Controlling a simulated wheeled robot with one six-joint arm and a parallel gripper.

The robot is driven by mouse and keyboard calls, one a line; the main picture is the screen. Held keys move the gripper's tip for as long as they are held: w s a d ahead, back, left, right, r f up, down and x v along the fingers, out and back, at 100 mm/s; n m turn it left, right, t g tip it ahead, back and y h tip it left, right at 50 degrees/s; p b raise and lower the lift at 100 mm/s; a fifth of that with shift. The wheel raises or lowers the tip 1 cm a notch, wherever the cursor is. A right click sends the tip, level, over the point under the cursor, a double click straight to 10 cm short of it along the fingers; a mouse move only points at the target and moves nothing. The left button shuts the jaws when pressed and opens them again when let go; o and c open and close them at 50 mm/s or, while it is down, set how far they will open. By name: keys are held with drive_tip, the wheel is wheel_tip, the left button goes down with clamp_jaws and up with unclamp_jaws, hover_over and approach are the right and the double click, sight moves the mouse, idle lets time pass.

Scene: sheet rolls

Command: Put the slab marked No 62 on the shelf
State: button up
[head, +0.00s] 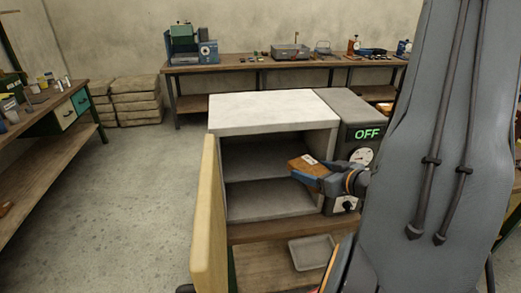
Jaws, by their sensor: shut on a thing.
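My gripper (324,176) is shut on a brown slab (303,168) with a small white label on top; the label is too small to read. I hold the slab roughly flat in front of the right side of an open cabinet (262,127). A grey shelf (255,187) divides the cabinet's inside into an upper and a lower space. The slab appears near the height of the upper space; how far it is from the opening is hard to tell. The visible shelf surface looks bare. My gripper and slab hide part of the cabinet's right side.
The cabinet's tan door (207,220) stands open at the left. A control panel (361,150) at the right reads OFF. A grey tray (311,252) lies below the cabinet. A workbench (50,115) stands at left, and another bench (260,64) with tools at the back.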

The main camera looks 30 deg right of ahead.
drive_tip(key=w+b, duration=0.3)
drive_tip(key=shift+w+a+f, duration=0.1)
drive_tip(key=shift+w+a, duration=0.1)
drive_tip(key=shift+w, duration=0.1)
drive_tip(key=w+b, duration=0.2)
drive_tip(key=b, duration=0.2)
drive_tip(key=shift+w+a, duration=0.1)
drive_tip(key=shift+w, duration=0.05)
drive_tip(key=w+b, duration=0.2)
drive_tip(key=b, duration=0.1)
drive_tip(key=shift+w+a+b, duration=0.2)
drive_tip(key=shift+w+b, duration=0.1)
drive_tip(key=shift+w, duration=0.05)
drive_tip(key=p, duration=0.3)
hover_over(276, 157)
drive_tip(key=shift+r, duration=0.2)
drive_tip(key=shift+w+f+p, duration=0.1)
drive_tip(key=shift+f+p, duration=0.2)
drive_tip(key=shift+f, duration=1.5)
drive_tip(key=shift+f, duration=0.1)
drive_tip(key=o, duration=1.4)
